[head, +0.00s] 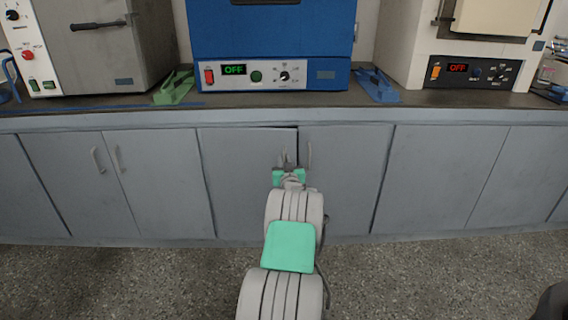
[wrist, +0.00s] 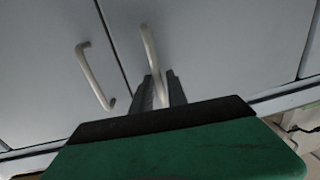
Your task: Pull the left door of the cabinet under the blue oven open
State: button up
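The left door (head: 240,180) under the blue oven (head: 270,40) is a flat grey panel. A thin dark gap shows along its top edge near the right corner, so it looks slightly ajar. My gripper (head: 288,158) is at its upper right edge and hides most of its handle in the head view. In the wrist view, which looks upside down, the left door's handle (wrist: 149,45) runs down between the fingers of my gripper (wrist: 160,90). The fingers look closed on it. The right door (head: 345,185) is flush, and its pale bar handle (head: 309,157) is free beside my gripper.
The grey counter (head: 330,108) overhangs the cabinets. Another oven stands at the left (head: 95,50) and a white one at the right (head: 465,45). More cabinet doors (head: 160,180) flank the pair. The speckled floor (head: 150,280) in front is clear.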

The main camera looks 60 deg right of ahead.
grip_shut()
dwell(1.4)
